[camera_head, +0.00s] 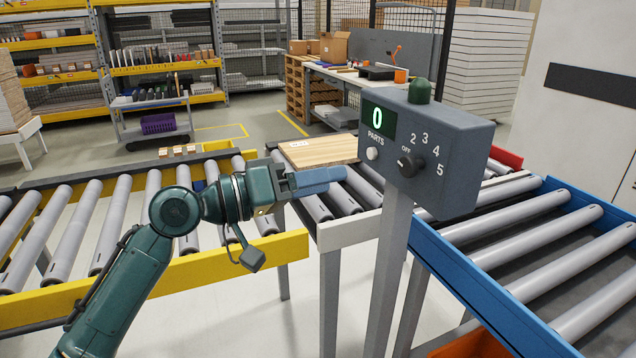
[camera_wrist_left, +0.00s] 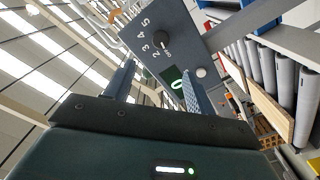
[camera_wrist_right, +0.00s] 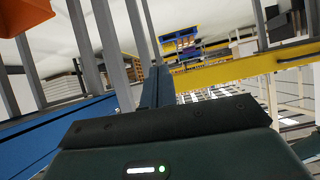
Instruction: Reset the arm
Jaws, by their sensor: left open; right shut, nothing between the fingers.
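My left arm reaches in from the left in the head view. Its gripper (camera_head: 338,177) is in front of the grey control box (camera_head: 455,150), to the left of its dial (camera_head: 409,165), and looks empty. In the left wrist view its two fingers (camera_wrist_left: 158,70) stand apart, with the dial (camera_wrist_left: 161,39) and green display (camera_wrist_left: 177,84) beyond them. The display reads 0 PARTS, and the dial's pointer appears to be toward OFF. My right gripper (camera_wrist_right: 157,85) shows only in the right wrist view, with fingers together and empty.
A wooden panel (camera_head: 318,151) lies on the rollers behind my left gripper. A yellow-railed roller conveyor (camera_head: 190,272) runs at the left and a blue-railed one (camera_head: 480,275) at the right. The control box stands on a grey post (camera_head: 388,270). Shelves and a workbench stand farther back.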

